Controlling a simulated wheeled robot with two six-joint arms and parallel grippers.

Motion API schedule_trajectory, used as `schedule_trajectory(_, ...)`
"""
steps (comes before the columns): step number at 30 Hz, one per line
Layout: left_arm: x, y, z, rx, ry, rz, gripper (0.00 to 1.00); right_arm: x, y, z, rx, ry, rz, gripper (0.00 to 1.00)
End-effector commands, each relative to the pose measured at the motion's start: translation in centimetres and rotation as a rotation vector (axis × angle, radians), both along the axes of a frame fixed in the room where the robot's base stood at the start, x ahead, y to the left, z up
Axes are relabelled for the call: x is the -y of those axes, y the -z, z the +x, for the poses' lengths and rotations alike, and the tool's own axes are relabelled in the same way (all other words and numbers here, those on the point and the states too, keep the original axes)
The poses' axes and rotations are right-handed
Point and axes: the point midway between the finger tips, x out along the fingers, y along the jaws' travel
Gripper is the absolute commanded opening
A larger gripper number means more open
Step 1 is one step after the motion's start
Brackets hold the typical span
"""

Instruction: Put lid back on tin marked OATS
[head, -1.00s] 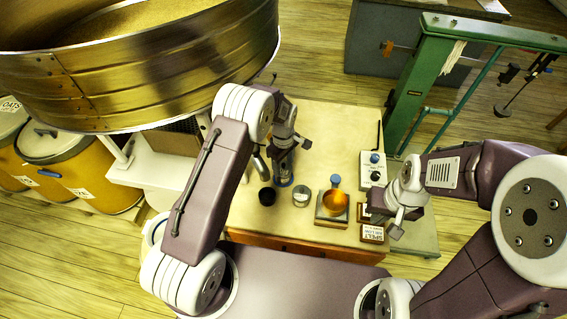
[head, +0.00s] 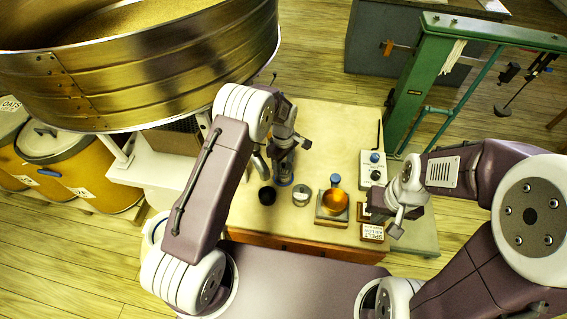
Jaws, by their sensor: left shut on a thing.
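My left gripper (head: 283,158) reaches down over the table from the upper left. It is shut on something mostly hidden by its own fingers. A small round metal tin (head: 301,196) stands to the right, and a black cup (head: 267,196) to the left. No OATS marking is readable on the tin, and I cannot make out a separate lid. My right gripper (head: 396,228) hangs over the table's right side; its jaw opening is unclear.
A large metal-banded tub (head: 150,75) overhangs the left.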

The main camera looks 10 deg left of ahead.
Motion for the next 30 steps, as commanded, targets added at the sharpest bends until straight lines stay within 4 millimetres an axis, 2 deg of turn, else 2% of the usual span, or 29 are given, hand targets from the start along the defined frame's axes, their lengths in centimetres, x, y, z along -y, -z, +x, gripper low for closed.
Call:
schedule_trajectory(11, 0.00, 0.04, 0.00, 0.000, 0.000, 0.000, 0.18, 0.00, -0.10, 0.00, 0.000, 0.000, 0.000, 0.00)
schedule_trajectory(12, 0.00, 0.04, 0.00, 0.000, 0.000, 0.000, 0.65, 0.00, -0.10, 0.00, 0.000, 0.000, 0.000, 0.00)
schedule_trajectory(14, 0.00, 0.04, 0.00, 0.000, 0.000, 0.000, 0.82, 0.00, -0.10, 0.00, 0.000, 0.000, 0.000, 0.00)
schedule_trajectory(21, 0.00, 0.04, 0.00, 0.000, 0.000, 0.000, 0.82, 0.00, -0.10, 0.00, 0.000, 0.000, 0.000, 0.00)
schedule_trajectory(23, 0.00, 0.05, -0.01, 0.000, 0.000, 0.000, 0.96, 0.00, -0.10, 0.00, 0.000, 0.000, 0.000, 0.00)
schedule_trajectory(24, 0.00, 0.05, -0.01, 0.000, 0.000, 0.000, 1.00, 0.00, -0.10, 0.00, 0.000, 0.000, 0.000, 0.00)
schedule_trajectory(30, 0.00, 0.04, -0.01, 0.000, 0.000, 0.000, 1.00, 0.00, -0.11, 0.00, 0.000, 0.000, 0.000, 0.00)
